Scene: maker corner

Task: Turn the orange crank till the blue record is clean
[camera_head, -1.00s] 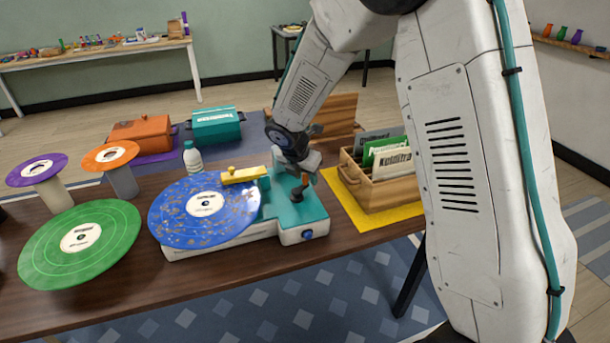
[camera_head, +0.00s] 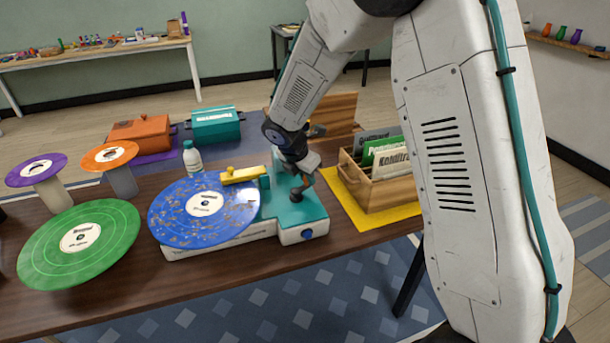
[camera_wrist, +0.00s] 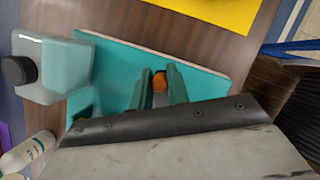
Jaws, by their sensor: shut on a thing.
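The blue record (camera_head: 203,210) lies on the white and teal machine (camera_head: 290,214), and brown specks are scattered over its surface. The orange crank (camera_head: 307,181) stands at the machine's right part, partly hidden by my gripper. My gripper (camera_head: 305,184) comes down from above and is shut on the crank. In the wrist view the orange knob (camera_wrist: 159,82) shows between the two teal fingers. A yellow bar (camera_head: 243,175) sits at the record's back right edge.
A green record (camera_head: 80,245) lies left of the machine. Purple and orange records stand on pedestals behind it. A bottle (camera_head: 192,158) stands behind the blue record. A wooden crate of sleeves (camera_head: 382,195) stands close on the right.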

